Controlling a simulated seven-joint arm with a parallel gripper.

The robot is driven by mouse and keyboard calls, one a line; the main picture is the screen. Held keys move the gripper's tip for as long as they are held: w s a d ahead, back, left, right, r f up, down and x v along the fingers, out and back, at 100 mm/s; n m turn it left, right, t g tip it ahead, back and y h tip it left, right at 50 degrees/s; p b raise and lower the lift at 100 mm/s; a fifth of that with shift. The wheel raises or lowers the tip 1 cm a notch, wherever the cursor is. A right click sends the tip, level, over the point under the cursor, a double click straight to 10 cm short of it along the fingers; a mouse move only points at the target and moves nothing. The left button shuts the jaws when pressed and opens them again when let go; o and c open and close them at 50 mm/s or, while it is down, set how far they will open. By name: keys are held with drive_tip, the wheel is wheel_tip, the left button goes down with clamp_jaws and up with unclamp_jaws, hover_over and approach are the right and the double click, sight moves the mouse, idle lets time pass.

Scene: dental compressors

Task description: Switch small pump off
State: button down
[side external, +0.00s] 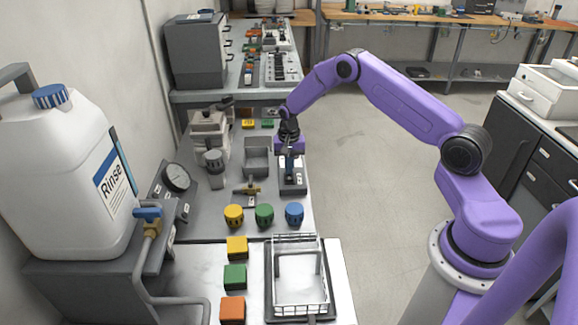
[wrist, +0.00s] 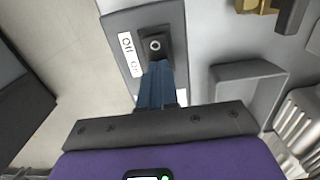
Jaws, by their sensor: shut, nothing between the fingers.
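A grey switch panel (side external: 293,187) lies at the right edge of the grey bench, under my gripper (side external: 289,176). In the wrist view the panel (wrist: 118,24) carries a white label (wrist: 130,54) with "Off" toward the top and a second, partly readable word, likely "On", below. A black switch (wrist: 155,42) with a round, light-ringed end sits beside the label. My gripper's blue fingers (wrist: 159,68) are shut and empty. Their tips are right at the lower side of the switch and cover part of it. I cannot tell whether they touch it, nor the switch's exact position.
A grey open bin (side external: 257,157) stands left of the panel. Yellow (side external: 234,215), green (side external: 264,215) and blue (side external: 294,213) knobs are in front. A beige machine (side external: 210,130), gauge (side external: 176,178) and Rinse jug (side external: 75,180) stand left. Floor right of the bench is clear.

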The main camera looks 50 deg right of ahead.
drive_tip(key=shift+s+a+r, duration=0.25)
drive_tip(key=shift+s+a, duration=0.2)
drive_tip(key=shift+a, duration=0.05)
wheel_tip(320, 180, up, 14)
drive_tip(key=w+d, duration=0.1)
drive_tip(key=shift+w+d, duration=0.25)
idle(0.4)
